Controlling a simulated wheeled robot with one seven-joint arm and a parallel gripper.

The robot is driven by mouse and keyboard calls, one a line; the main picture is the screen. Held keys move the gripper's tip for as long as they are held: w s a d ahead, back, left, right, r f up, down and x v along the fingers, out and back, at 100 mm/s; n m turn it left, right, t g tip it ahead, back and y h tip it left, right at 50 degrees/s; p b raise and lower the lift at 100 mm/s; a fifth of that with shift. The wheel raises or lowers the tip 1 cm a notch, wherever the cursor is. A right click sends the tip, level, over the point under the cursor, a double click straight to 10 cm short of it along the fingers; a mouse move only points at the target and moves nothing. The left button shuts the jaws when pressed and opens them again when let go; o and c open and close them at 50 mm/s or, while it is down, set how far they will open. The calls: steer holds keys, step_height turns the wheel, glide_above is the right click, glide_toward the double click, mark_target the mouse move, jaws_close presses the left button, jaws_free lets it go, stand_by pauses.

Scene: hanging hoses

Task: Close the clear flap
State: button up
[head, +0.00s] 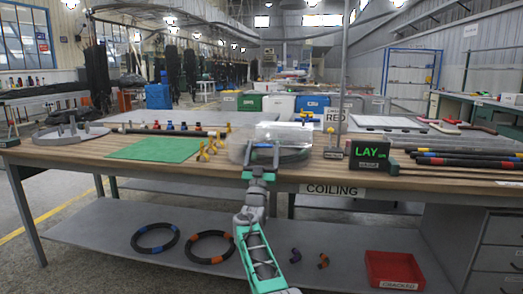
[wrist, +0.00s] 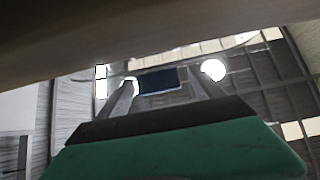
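The clear flap (head: 285,132) is a see-through panel at the middle of the workbench in the head view. It looks raised over a clear case with a dark coiled hose (head: 294,156) in it; its exact angle is hard to tell. My gripper (head: 262,149) is in front of the case, at the bench's front edge, and covers part of it. The flap cannot be made out in the wrist view. Whether the fingers touch the case is unclear.
The wooden workbench (head: 330,180) has a green mat (head: 155,149) and brass fittings (head: 207,150) left of the case. A "RED" sign (head: 335,121), a "LAY" display (head: 370,154) and dark hoses (head: 465,162) stand or lie right. A lower shelf holds rings and a red bin (head: 393,269).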

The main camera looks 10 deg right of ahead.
steer(key=v, duration=0.8)
